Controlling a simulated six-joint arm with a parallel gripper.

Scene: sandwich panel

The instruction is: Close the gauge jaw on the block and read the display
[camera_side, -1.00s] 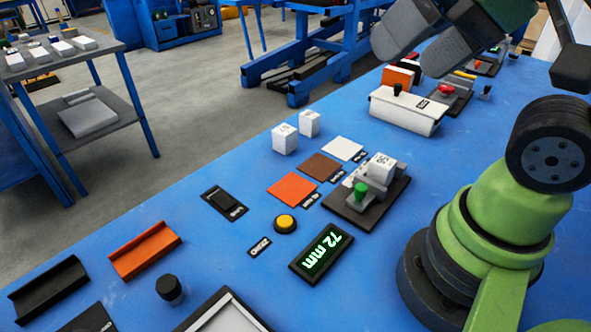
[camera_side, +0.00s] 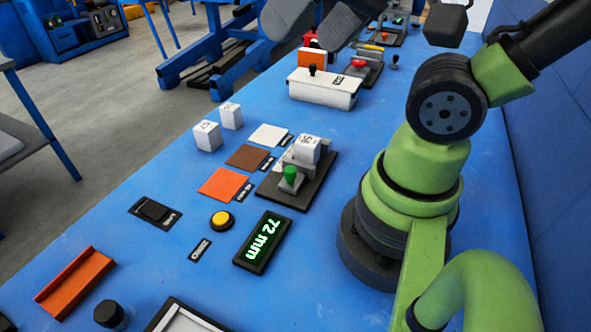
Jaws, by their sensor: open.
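The gauge sits on a dark base plate (camera_side: 313,190) in the middle of the table. A white block (camera_side: 307,149) with a dark number stands on the gauge, beside its grey jaw parts. A green knob (camera_side: 290,174) is at the gauge's near side. The display (camera_side: 262,241) is lit and reads 72 mm in green. My gripper (camera_side: 315,24) is at the top edge of the view, open and empty, its fingers apart and partly cut off. It appears high and well away from the gauge and knob.
Two white numbered blocks (camera_side: 207,136) stand at left. Orange (camera_side: 223,184), brown and white squares lie beside the gauge. A yellow button (camera_side: 221,220) and a black switch (camera_side: 154,211) are nearby. A white box (camera_side: 323,88) stands behind the gauge.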

